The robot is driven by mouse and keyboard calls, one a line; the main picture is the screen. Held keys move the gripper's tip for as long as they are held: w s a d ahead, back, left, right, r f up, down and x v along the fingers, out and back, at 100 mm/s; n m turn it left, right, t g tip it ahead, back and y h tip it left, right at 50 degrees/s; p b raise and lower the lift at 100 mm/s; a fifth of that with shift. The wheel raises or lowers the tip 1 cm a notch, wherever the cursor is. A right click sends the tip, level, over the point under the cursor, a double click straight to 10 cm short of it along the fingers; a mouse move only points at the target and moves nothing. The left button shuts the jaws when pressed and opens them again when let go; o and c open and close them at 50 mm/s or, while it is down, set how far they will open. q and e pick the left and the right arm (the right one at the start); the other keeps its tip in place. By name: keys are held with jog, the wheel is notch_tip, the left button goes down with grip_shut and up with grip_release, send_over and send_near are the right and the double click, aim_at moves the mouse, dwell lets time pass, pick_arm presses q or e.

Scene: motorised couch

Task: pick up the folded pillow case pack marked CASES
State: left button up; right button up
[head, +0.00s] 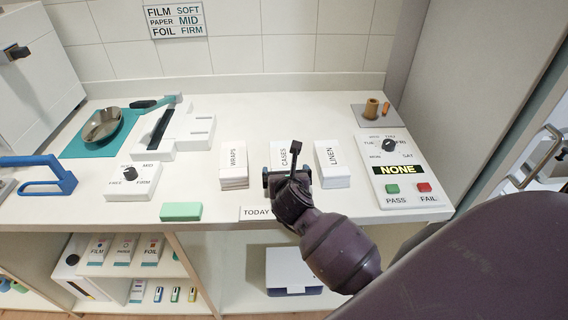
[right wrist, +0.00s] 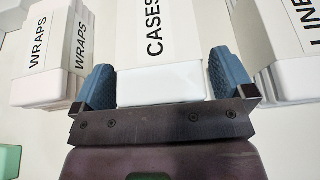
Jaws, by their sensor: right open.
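The white pack marked CASES (head: 284,151) lies on the counter between the WRAPS and LINEN packs. In the right wrist view the CASES pack (right wrist: 158,82) has its near end between the two blue finger pads. My right gripper (head: 286,177) is at the near end of the pack, and it also shows in the right wrist view (right wrist: 160,90). It is open, with a finger on each side of the pack; a narrow gap seems to show beside the fingers. The gripper and wrist hide part of the pack in the head view. My left gripper is not in view.
The WRAPS pack (head: 233,166) lies to the left and the LINEN pack (head: 331,164) close on the right. A TODAY sign (head: 256,213) and a green block (head: 181,211) are near the front edge. A PASS/FAIL panel (head: 405,175) stands at right. The counter behind the packs is clear.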

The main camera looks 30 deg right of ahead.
jog(key=c, duration=0.9)
jog(key=shift+r, duration=0.15)
